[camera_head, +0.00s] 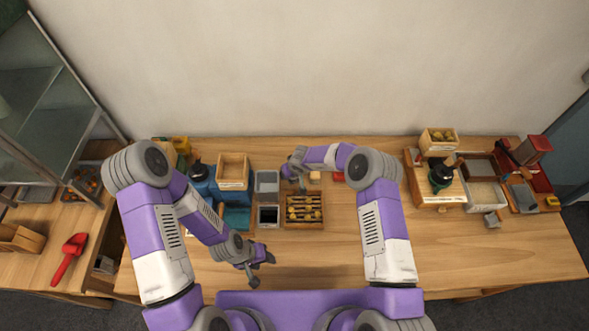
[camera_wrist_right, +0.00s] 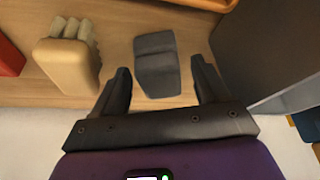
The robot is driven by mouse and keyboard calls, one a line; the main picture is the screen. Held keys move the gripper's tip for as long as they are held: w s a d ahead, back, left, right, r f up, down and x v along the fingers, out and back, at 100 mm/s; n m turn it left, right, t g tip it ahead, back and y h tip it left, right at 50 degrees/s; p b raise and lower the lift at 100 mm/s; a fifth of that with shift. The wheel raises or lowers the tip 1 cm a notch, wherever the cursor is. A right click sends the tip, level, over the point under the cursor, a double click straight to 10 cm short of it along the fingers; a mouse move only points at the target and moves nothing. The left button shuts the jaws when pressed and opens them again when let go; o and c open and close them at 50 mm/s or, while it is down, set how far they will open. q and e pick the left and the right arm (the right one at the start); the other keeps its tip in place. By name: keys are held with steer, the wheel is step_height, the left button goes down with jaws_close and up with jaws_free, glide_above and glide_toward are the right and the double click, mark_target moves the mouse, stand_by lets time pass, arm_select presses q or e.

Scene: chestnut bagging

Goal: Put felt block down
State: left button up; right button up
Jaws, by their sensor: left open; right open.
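The grey felt block (camera_wrist_right: 156,65) lies on the wooden table in the right wrist view, between the two spread fingers of my right gripper (camera_wrist_right: 161,78). The fingers stand apart from it on both sides, so it is not held. In the head view my right gripper (camera_head: 291,170) is at the back of the table, partly hidden by its own wrist, and the block cannot be made out clearly. My left gripper (camera_head: 262,259) is open and empty over the front of the table.
A pale brush-like block (camera_wrist_right: 68,62) lies left of the felt block, with a red object (camera_wrist_right: 8,57) beyond. A compartmented wooden tray (camera_head: 304,224) and a grey tray (camera_head: 267,182) are close to the right gripper. The table right of centre is clear.

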steer(key=v, duration=1.2)
steer(key=shift+p, duration=0.35)
steer(key=shift+s+f, duration=0.1)
steer(key=shift+s, duration=0.05)
